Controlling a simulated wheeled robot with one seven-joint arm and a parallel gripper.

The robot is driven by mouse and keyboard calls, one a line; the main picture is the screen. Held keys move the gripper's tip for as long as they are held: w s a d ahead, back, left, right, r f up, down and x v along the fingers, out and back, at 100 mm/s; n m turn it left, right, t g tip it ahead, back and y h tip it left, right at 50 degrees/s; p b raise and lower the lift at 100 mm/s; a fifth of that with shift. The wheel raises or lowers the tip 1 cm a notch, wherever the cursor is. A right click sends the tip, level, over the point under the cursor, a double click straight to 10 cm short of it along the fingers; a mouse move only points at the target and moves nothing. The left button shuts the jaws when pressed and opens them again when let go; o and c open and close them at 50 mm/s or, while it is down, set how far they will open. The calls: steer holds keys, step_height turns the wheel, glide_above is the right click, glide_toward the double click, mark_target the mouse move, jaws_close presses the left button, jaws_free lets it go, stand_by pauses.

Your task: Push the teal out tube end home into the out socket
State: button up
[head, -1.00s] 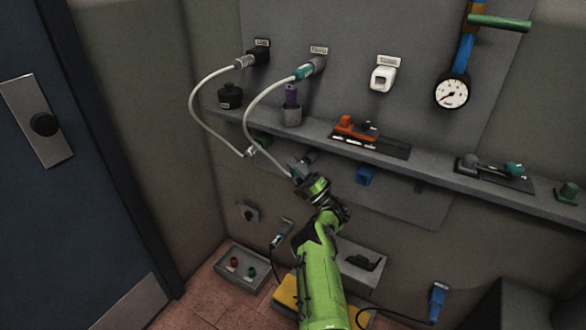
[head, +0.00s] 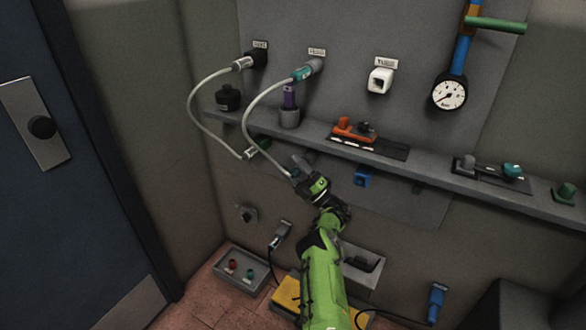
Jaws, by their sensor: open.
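A teal tube end (head: 301,73) sits at a grey socket (head: 314,65) under the middle wall label; I cannot read the label or tell whether the end is fully seated. Its pale tube (head: 249,108) loops down to the left and runs to my gripper. My gripper (head: 303,164) is open, below the shelf edge and well below the teal end. It points up toward the wall. Its fingers are small and dark, and the tube's lower end is partly hidden there. I cannot tell whether they touch it.
A second pale tube (head: 190,100) hangs left, from a black socket (head: 259,57) to a silver end (head: 250,153). The shelf (head: 440,178) carries a purple-topped pot (head: 289,112) and an orange tool (head: 345,130). A gauge (head: 449,95) hangs right. A grey bin (head: 247,277) stands below.

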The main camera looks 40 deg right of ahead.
steer(key=p+v, duration=0.1)
steer(key=v, duration=1.4)
steer(key=shift+s+f, duration=0.15)
steer(key=shift+s, duration=0.15)
